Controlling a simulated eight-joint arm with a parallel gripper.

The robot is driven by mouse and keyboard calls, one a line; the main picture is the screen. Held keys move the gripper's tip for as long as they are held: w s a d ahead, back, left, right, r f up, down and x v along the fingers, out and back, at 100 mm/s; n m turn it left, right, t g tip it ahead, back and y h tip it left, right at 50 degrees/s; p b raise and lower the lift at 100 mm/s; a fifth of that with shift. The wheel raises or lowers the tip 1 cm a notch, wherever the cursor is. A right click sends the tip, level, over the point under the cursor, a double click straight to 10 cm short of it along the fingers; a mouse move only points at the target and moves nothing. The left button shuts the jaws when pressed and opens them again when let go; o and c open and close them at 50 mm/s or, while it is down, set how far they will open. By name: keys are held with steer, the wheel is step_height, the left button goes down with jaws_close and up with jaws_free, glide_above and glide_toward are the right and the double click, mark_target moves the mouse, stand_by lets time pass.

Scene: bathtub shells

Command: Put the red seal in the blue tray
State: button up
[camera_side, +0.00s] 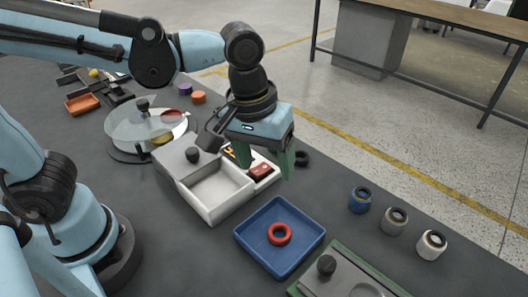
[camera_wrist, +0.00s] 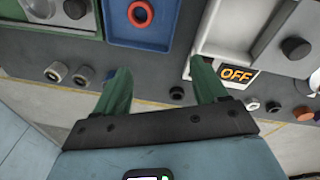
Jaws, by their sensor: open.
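The red seal (camera_side: 280,234) is a red ring lying flat inside the blue tray (camera_side: 246,239), on its floor. In the wrist view the red seal (camera_wrist: 129,12) shows at the top, within the blue tray (camera_wrist: 152,42). My gripper (camera_side: 266,170) is open and empty, with its green fingers spread. It hangs behind the blue tray, beside the white box, apart from the seal.
A white box (camera_side: 212,210) with an open compartment and a red switch (camera_side: 262,169) stands left of the tray. A green-edged fixture (camera_side: 345,277) is in front. A round clear-lidded device (camera_side: 140,130) stands back left.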

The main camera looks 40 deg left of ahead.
steer(key=a+m+t, duration=0.3)
steer(key=a+t, duration=0.2)
steer(key=a, duration=1)
steer(key=shift+m+t+y, duration=0.3)
steer(key=shift+m+y, duration=0.1)
